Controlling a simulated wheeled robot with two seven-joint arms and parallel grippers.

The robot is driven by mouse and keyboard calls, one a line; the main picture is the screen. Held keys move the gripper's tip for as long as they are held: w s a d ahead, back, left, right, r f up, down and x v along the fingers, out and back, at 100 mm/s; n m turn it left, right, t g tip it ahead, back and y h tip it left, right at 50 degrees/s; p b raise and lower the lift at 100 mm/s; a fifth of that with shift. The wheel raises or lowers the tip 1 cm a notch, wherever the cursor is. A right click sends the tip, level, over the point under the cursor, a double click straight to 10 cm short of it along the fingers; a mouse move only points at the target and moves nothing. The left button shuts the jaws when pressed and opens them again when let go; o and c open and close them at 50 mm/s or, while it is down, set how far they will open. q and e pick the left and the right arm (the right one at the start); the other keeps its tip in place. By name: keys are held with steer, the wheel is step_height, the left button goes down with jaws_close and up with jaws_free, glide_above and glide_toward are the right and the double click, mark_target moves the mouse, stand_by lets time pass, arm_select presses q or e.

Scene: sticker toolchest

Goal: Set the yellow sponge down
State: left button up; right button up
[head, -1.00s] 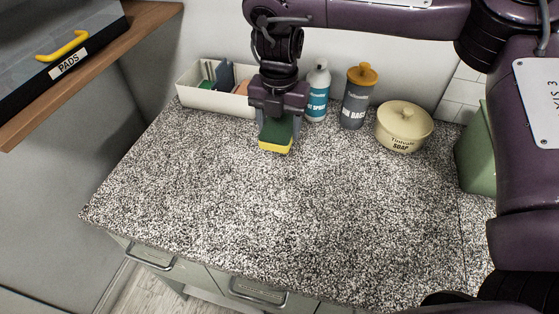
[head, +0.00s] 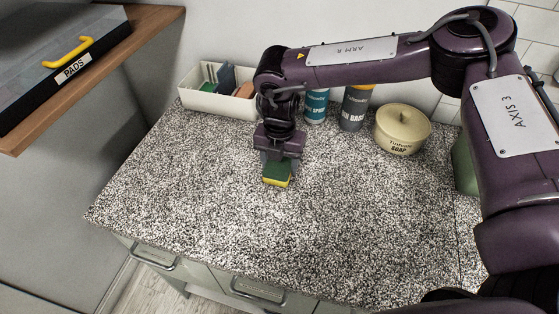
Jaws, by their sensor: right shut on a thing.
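The yellow sponge (head: 277,182) with a dark green scouring side sits between the fingers of my right gripper (head: 277,168). The gripper points down and is shut on it. The sponge is at or just above the speckled counter (head: 340,220); I cannot tell whether it touches. My left gripper does not show in the head view.
A white bin (head: 215,103) with several pads stands at the back left. A blue-labelled bottle (head: 316,106), a grey bottle (head: 354,110) and a cream soap pot (head: 402,130) stand along the back. A PADS case (head: 60,65) is on a wooden shelf (head: 150,42). The counter's front is clear.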

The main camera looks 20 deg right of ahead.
steer(key=shift+f, duration=0.1)
steer(key=o, duration=0.9)
steer(key=shift+o, duration=0.2)
